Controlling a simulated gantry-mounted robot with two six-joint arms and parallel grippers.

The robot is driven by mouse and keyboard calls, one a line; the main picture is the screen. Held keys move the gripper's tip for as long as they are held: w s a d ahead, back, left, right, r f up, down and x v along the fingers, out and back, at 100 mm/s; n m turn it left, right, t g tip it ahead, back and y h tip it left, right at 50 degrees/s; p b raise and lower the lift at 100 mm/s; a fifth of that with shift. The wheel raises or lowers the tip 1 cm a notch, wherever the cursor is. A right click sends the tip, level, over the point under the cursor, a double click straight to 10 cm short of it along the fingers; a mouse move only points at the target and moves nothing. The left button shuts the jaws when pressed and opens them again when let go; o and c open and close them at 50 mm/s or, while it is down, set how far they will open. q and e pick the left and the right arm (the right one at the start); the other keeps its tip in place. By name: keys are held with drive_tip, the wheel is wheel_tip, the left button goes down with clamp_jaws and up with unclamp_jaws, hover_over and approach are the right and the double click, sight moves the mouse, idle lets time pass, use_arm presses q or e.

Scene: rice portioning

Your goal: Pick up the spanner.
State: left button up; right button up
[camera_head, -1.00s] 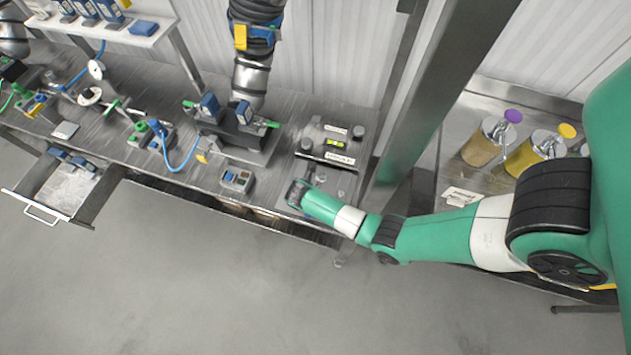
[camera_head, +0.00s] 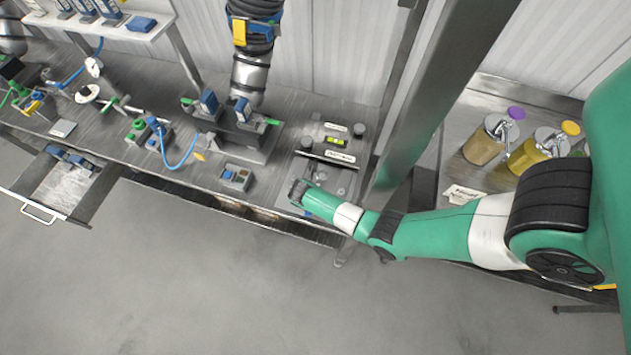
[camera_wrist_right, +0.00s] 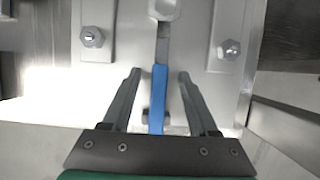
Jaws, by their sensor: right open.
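The spanner (camera_wrist_right: 158,95) shows in the right wrist view, with a blue handle and a grey metal head at the top. It lies on a light metal plate, pointing away from me. My right gripper (camera_wrist_right: 158,78) is open, with one finger on each side of the blue handle and a gap to both. In the head view my right gripper (camera_head: 299,192) is over the right end of the bench, and it hides most of the spanner there. My left gripper is not in view.
Bolts (camera_wrist_right: 92,37) stand on raised plates at both sides of the spanner. In the head view a small grey box with buttons (camera_head: 236,178) sits left of my gripper. A spirit level (camera_head: 335,141) lies behind it. An open drawer (camera_head: 68,186) juts out at far left.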

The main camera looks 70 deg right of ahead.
clamp_jaws()
idle(0.5)
